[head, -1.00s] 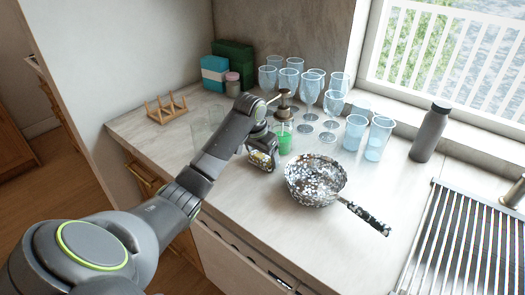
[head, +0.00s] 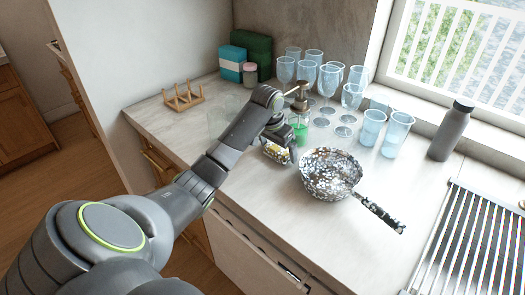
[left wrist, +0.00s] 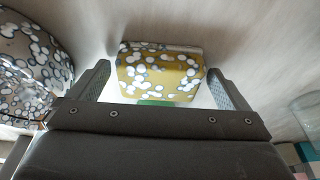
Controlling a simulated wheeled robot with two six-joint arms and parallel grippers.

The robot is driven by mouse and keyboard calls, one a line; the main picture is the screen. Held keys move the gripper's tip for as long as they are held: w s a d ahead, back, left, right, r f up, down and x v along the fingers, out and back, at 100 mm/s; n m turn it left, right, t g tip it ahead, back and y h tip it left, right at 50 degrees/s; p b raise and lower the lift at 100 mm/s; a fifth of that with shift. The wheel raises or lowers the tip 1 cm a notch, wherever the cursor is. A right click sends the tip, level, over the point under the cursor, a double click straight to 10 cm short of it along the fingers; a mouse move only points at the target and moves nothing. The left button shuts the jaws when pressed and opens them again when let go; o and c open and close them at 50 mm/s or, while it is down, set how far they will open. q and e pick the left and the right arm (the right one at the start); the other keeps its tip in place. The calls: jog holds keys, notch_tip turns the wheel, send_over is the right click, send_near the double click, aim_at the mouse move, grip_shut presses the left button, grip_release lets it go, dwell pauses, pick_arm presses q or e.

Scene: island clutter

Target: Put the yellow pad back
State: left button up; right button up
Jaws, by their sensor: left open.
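The yellow pad (left wrist: 160,72) has white and grey spots and lies on the pale counter. In the left wrist view it is between the two fingers of my left gripper (left wrist: 160,88), which is open, with a gap on each side. In the head view the pad (head: 275,154) is partly hidden by my left gripper (head: 281,146), left of the spotted pan. I cannot tell how far the fingers reach around it. My right gripper is not in view.
A spotted pan (head: 327,184) stands close on the right, also in the left wrist view (left wrist: 30,75). A green soap bottle (head: 301,134) is right behind the gripper. Several glasses (head: 329,82) stand behind, a wooden rack (head: 184,98) at the left. The front counter edge is near.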

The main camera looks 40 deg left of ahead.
aim_at(278, 147)
pick_arm(q)
jog(key=shift+f+b, duration=0.25)
jog(key=shift+b, duration=0.2)
jog(key=shift+r+b, duration=0.25)
jog(key=shift+b, duration=0.05)
jog(key=v, duration=0.4)
jog(key=shift+a+r, duration=0.1)
jog(key=shift+r, duration=0.25)
jog(key=s, duration=0.7)
jog(key=s+b, duration=0.1)
jog(key=s, duration=0.3)
jog(key=shift+a, duration=0.4)
jog(key=shift+s, duration=0.65)
